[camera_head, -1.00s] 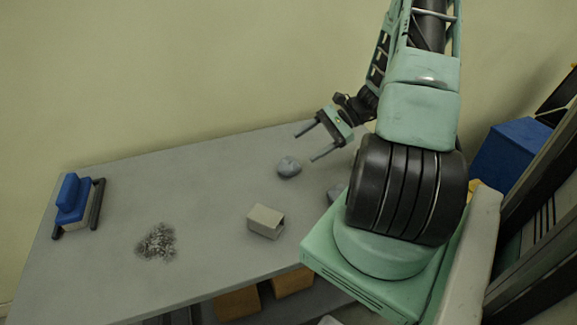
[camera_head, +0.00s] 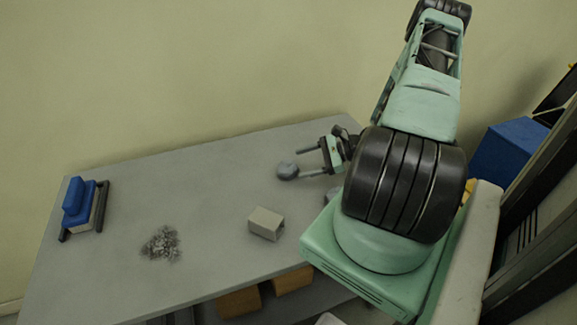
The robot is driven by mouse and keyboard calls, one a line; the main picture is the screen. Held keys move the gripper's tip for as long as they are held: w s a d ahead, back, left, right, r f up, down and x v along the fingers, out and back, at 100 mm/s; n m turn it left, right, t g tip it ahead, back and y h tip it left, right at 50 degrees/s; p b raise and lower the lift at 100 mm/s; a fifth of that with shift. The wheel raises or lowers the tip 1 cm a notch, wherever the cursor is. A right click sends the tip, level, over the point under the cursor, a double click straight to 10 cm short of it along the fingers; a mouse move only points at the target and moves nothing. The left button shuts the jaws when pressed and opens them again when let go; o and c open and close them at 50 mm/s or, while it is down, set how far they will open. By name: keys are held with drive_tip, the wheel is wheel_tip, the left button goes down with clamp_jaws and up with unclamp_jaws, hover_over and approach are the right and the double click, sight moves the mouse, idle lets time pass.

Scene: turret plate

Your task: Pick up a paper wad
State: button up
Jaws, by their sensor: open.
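A blue-grey crumpled wad (camera_head: 287,171) lies on the grey table (camera_head: 205,185), right of the middle and toward the back. My gripper (camera_head: 301,163) is open and low over the table, pointing left. Its two fingertips are close to the wad's right side, one behind and one in front. I cannot tell whether they touch it. Part of a second greyish lump (camera_head: 331,195) shows beside my base, mostly hidden by it.
A heap of grey scraps (camera_head: 161,244) lies further left. A blue block on a dark-railed holder (camera_head: 84,205) stands at the left edge. A blue box (camera_head: 508,152) is at the right.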

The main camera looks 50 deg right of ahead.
sight(288, 167)
drive_tip(key=shift+p+x, duration=1.15)
drive_tip(key=shift+x, duration=1.95)
drive_tip(key=c, duration=0.7)
